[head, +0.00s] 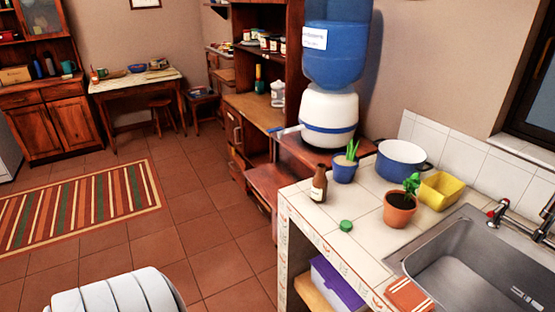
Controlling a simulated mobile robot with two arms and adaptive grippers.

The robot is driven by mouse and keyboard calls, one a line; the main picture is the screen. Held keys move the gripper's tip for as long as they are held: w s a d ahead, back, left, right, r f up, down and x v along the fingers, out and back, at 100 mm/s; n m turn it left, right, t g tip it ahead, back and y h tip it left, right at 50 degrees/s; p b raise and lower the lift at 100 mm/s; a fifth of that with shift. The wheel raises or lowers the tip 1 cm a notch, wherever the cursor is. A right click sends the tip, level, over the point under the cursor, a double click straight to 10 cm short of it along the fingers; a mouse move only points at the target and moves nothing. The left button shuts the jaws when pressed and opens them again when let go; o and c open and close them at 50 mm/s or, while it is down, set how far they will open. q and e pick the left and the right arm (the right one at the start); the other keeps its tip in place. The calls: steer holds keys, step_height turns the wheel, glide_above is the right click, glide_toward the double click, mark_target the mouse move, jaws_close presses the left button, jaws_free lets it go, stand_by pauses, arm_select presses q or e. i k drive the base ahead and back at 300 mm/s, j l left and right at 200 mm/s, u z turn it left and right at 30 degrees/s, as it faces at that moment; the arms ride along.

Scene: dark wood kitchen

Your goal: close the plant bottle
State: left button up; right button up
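A small brown bottle (319,184) with a pale label stands upright at the left part of the tiled counter. Its neck points up; the top is too small to tell in detail. A green round cap-like piece (346,226) lies on the counter in front of the bottle, to its right and apart from it. Neither of my grippers is in view.
On the tiled counter (330,215) stand a blue pot with a plant (345,168), a terracotta pot with a plant (400,210), a blue-white cooking pot (402,160) and a yellow container (440,190). A steel sink (480,255) lies right. Open floor (200,220) lies left.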

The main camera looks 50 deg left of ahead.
mark_target(320, 182)
steer(key=u, duration=1.25)
